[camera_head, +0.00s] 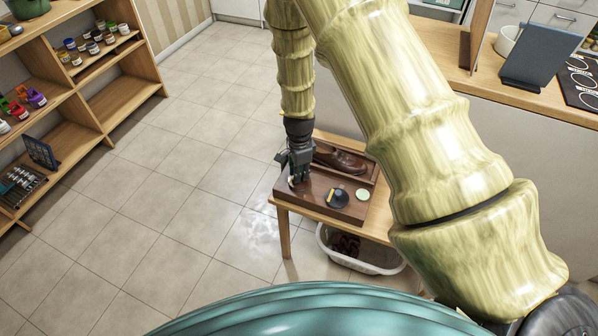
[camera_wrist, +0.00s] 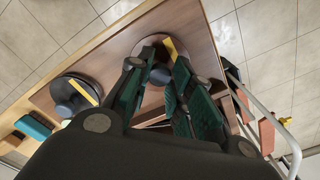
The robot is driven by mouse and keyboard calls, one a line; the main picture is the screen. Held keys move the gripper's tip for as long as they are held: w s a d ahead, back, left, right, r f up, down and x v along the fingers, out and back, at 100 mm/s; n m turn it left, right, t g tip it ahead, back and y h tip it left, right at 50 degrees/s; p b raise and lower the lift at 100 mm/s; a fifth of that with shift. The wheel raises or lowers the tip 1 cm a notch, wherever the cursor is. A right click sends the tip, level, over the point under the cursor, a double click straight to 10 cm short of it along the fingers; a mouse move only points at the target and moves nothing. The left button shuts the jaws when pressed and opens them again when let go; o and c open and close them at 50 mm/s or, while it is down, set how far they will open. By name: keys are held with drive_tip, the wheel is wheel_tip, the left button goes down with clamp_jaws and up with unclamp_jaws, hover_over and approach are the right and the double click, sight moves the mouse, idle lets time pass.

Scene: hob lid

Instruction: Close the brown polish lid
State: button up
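A round polish tin with a brownish top (camera_wrist: 152,42), a yellow strip and a dark rounded knob (camera_wrist: 161,76) shows in the wrist view at upper middle. I take it to be the brown polish; how far its lid is open I cannot tell. My gripper (camera_wrist: 158,72) points down at it, its dark green fingers spread apart on either side of the knob. I cannot tell whether they touch it. In the head view my gripper (camera_head: 297,176) is low over the left end of a brown wooden tray (camera_head: 315,205) and hides most of this tin.
A black tin (camera_head: 338,197) with a yellow mark and a pale disc (camera_head: 362,194) sit to the right on the tray. A brown shoe (camera_head: 340,159) lies behind them. A white basket (camera_head: 360,258) stands under the table. Open floor lies left, before a shelf (camera_head: 125,98).

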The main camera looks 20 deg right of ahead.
drive_tip(key=o, duration=0.4)
wheel_tip(320, 180, up, 12)
drive_tip(key=shift+r, duration=0.1)
idle(0.6)
idle(0.4)
